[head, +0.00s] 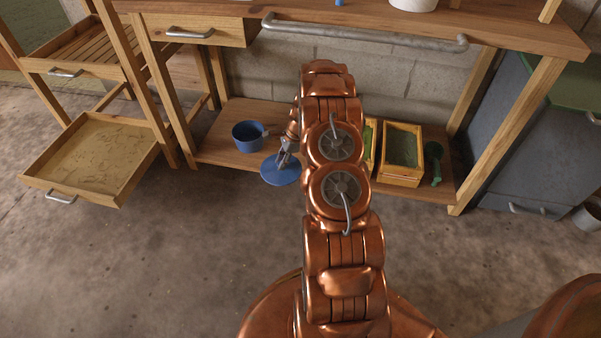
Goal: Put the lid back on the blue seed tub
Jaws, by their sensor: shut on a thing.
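The blue seed tub (248,137) stands upright and open on the low wooden shelf, left of my gripper. A round blue lid (280,172) is at my gripper (285,158), by the shelf's front edge, to the right of and nearer than the tub. My gripper is shut on the lid, near its upper side. The lid is apart from the tub, and its disc faces up toward the camera. My copper arm hides part of the shelf to the right. I cannot tell exactly how high the lid is above the shelf.
Wooden boxes (402,155) and a dark green tool (433,160) are on the shelf at the right. A metal rail (365,36) runs along the bench front above. An open wooden drawer (90,160) juts out at the left. The concrete floor in front is clear.

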